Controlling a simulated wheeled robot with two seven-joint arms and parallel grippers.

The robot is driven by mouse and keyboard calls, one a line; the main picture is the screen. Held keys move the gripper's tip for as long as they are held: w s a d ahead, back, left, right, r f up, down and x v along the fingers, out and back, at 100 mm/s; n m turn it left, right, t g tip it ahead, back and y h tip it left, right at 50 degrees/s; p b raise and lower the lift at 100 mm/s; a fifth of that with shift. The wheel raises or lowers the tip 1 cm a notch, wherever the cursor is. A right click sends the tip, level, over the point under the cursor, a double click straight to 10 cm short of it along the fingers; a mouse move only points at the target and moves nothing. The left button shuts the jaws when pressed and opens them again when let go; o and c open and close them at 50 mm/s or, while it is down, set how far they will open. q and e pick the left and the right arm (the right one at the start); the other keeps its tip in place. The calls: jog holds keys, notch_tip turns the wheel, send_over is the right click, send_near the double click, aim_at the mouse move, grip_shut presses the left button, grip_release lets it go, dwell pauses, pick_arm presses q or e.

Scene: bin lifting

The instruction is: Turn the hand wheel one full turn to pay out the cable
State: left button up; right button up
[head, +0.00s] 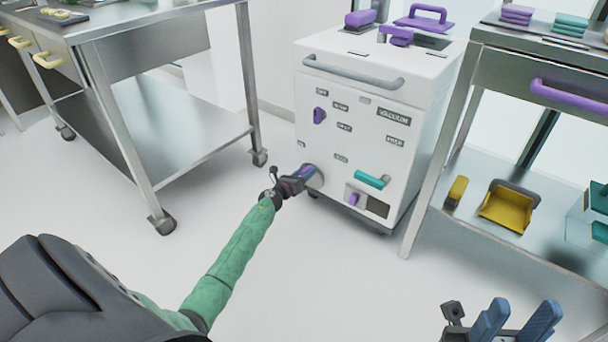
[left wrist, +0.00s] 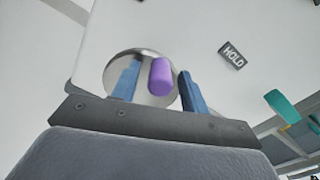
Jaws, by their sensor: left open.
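The hand wheel (head: 317,178) is a round metal disc low on the front of the white cabinet. It has a purple knob, clear in the left wrist view (left wrist: 160,77). The wheel's metal face (left wrist: 146,91) shows behind the knob there. My left gripper (head: 303,174) is at the wheel and covers part of it in the head view. Its blue fingers (left wrist: 159,72) stand open on either side of the knob, with gaps showing. My right gripper (head: 522,316) is open and empty at the bottom right of the head view. I cannot make out a cable.
The white cabinet (head: 345,100) carries a grey bar handle (head: 353,72), a teal handle (head: 372,180) and a purple knob (head: 319,115). Steel tables stand left (head: 160,130) and right (head: 450,120). The floor before the cabinet is clear.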

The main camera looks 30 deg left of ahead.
pick_arm(q)
grip_shut()
jog(key=shift+a+n, duration=0.1)
jog(key=shift+n, duration=0.2)
